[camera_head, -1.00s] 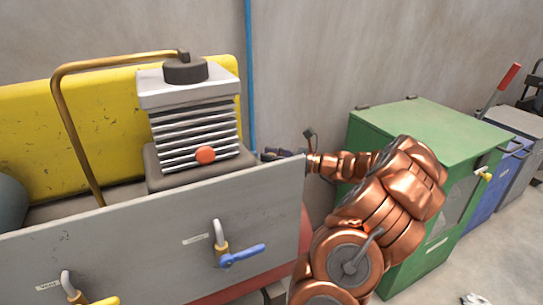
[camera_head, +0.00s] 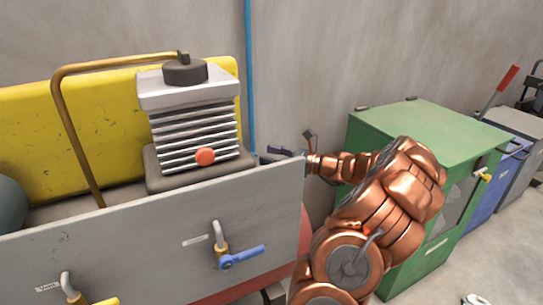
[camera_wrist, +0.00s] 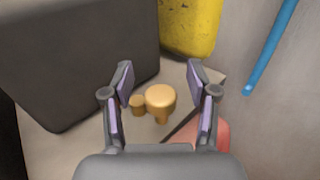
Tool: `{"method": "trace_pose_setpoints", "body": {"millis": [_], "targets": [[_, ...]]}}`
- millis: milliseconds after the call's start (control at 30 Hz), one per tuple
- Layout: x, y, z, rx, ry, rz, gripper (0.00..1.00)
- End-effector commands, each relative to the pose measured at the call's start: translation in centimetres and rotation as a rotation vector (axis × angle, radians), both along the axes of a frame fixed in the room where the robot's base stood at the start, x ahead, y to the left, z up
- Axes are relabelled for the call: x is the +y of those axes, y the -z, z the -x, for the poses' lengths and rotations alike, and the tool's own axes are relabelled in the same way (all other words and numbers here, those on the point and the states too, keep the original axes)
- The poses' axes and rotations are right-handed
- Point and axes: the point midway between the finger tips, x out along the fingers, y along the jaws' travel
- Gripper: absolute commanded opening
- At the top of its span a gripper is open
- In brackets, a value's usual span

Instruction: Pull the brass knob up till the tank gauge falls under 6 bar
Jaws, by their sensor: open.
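In the wrist view a round brass knob (camera_wrist: 160,97) stands on a light surface, with a smaller brass piece (camera_wrist: 137,104) just to its left. My gripper (camera_wrist: 160,72) is open, its two purple-padded fingers on either side of the brass parts in the picture. Nothing is between the pads that I can see held. In the head view my gripper (camera_head: 282,153) is beyond the right end of the grey panel, beside the compressor's dark base. The brass knob is hidden there. I see no readable tank gauge.
The compressor block (camera_head: 190,120) with an orange cap stands left of the gripper. The grey panel (camera_head: 130,235) carries a blue-handled valve (camera_head: 240,256). A yellow guard (camera_head: 100,130) is behind, a blue pipe (camera_head: 250,80) runs up the wall, and a green cabinet (camera_head: 425,125) stands right.

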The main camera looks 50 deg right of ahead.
Motion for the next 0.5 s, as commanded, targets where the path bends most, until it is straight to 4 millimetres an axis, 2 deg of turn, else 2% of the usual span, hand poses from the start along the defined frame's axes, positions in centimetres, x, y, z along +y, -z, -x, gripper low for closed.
{"method": "trace_pose_setpoints", "body": {"millis": [267,500], "targets": [[-0.3,0.1,0.6,0.0,0.001,0.0,0.59],[-2.1,0.0,4.0,0.0,0.005,0.001,0.59]]}}
